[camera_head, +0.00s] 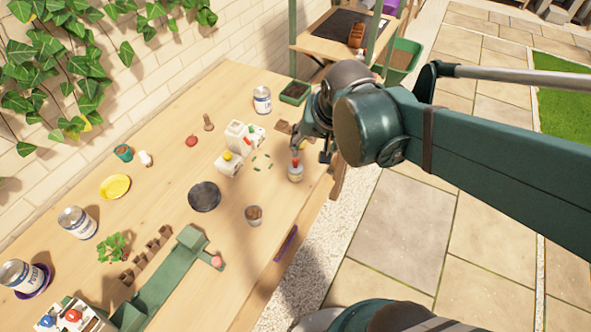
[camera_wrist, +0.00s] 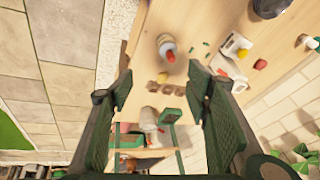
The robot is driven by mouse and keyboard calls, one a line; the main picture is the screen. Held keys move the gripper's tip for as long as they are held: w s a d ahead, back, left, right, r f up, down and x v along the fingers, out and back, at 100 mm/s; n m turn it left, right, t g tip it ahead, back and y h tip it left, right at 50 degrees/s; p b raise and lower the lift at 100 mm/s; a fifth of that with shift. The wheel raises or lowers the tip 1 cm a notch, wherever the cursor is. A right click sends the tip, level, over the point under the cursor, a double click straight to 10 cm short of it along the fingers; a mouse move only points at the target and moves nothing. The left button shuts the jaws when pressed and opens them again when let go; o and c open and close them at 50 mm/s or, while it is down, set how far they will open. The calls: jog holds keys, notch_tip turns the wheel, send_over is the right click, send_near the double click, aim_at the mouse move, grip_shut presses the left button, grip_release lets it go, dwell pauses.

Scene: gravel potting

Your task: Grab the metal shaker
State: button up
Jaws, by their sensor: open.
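A small pale grey cylinder with a red top (camera_head: 295,172), which looks like the metal shaker, stands near the right edge of the wooden table (camera_head: 160,200). In the wrist view the shaker (camera_wrist: 167,45) lies beyond my fingertips, roughly centred between them sideways. My gripper (camera_head: 311,155) is over the table's right edge, close to the shaker in the head view. My gripper (camera_wrist: 160,84) is open, with nothing between its fingers. My arm comes in from the right and hides part of the table's edge.
A grey cup with brown contents (camera_head: 254,215) and a dark round plate (camera_head: 204,196) stand nearby. White boxes (camera_head: 230,160) with small coloured pieces are left of the shaker. A labelled can (camera_head: 262,100) and green tray (camera_head: 295,92) stand behind.

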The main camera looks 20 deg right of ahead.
aim_at(296, 159)
jog(key=w+f+m+g+p, duration=0.1)
jog(key=w+f+m, duration=0.2)
jog(key=w+a+f+m+g+p, duration=0.1)
jog(key=w+f+m+p, duration=0.1)
jog(key=w+f+m, duration=0.1)
jog(key=w+a+f+m+g+p, duration=0.1)
jog(key=w+f+m+g+p, duration=0.1)
jog(key=f, duration=0.3)
jog(key=shift+w+f+m, duration=0.2)
jog(key=shift+w+m, duration=0.2)
jog(key=shift+w, duration=0.15)
jog(key=shift+w+a+f+m+g, duration=0.15)
jog(key=shift+f+m+g, duration=0.2)
jog(key=shift+f, duration=0.45)
jog(key=shift+f, duration=0.1)
jog(key=shift+f, duration=1.2)
jog(key=shift+f+b, duration=0.6)
jog(key=shift+f, duration=2)
